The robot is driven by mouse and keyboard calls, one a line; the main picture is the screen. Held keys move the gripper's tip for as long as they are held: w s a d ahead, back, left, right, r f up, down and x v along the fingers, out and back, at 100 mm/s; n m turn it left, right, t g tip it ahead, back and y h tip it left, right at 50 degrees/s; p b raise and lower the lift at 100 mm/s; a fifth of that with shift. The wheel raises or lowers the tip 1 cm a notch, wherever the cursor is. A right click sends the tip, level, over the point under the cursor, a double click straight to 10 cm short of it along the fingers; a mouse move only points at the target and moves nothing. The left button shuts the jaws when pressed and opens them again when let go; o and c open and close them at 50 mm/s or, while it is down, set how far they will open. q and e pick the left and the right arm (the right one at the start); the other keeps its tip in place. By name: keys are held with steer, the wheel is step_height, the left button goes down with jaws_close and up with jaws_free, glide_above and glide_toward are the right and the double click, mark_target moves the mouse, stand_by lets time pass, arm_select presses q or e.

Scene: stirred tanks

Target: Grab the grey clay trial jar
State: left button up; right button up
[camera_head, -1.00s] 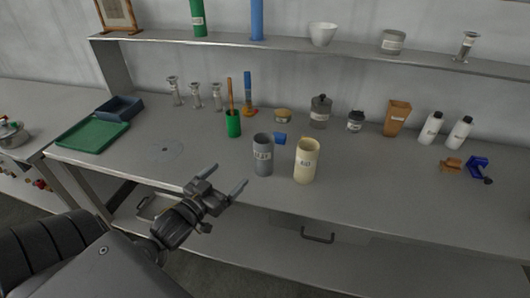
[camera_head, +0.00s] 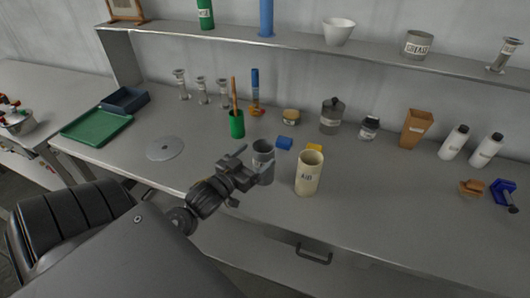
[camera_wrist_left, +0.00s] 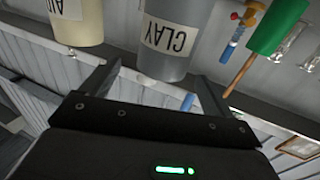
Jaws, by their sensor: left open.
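The grey clay jar (camera_head: 264,150) stands upright on the bench, left of a cream jar (camera_head: 308,175). My left gripper (camera_head: 248,167) is open at the near left side of the grey jar and hides part of its body. In the left wrist view the grey jar (camera_wrist_left: 178,35), its CLAY label readable, lies just beyond and between the spread fingers (camera_wrist_left: 160,75). The cream jar (camera_wrist_left: 80,22) shows there too, at the upper left. I cannot tell whether a finger touches the grey jar. My right gripper is out of view.
A green cup (camera_head: 237,125) with a brown stick stands behind left. A blue block (camera_head: 284,142) and a yellow item (camera_head: 315,148) lie close behind the jars. A flat grey disc (camera_head: 165,149) and green tray (camera_head: 95,129) are left.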

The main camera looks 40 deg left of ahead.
mark_target(270, 142)
arm_select(q)
steer(key=shift+w, duration=0.95)
steer(key=w, duration=0.1)
steer(key=w+p, duration=0.1)
steer(key=w, duration=0.1)
steer(key=w+p, duration=0.1)
steer(key=w, duration=0.1)
steer(key=shift+a+f, duration=0.25)
steer(key=shift+a, duration=0.05)
steer(key=shift+s, duration=0.15)
steer(key=shift+c, duration=0.8)
steer(key=c, duration=1.2)
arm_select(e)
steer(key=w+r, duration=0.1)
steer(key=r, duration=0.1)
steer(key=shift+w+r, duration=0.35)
arm_select(q)
steer(key=shift+r, duration=0.2)
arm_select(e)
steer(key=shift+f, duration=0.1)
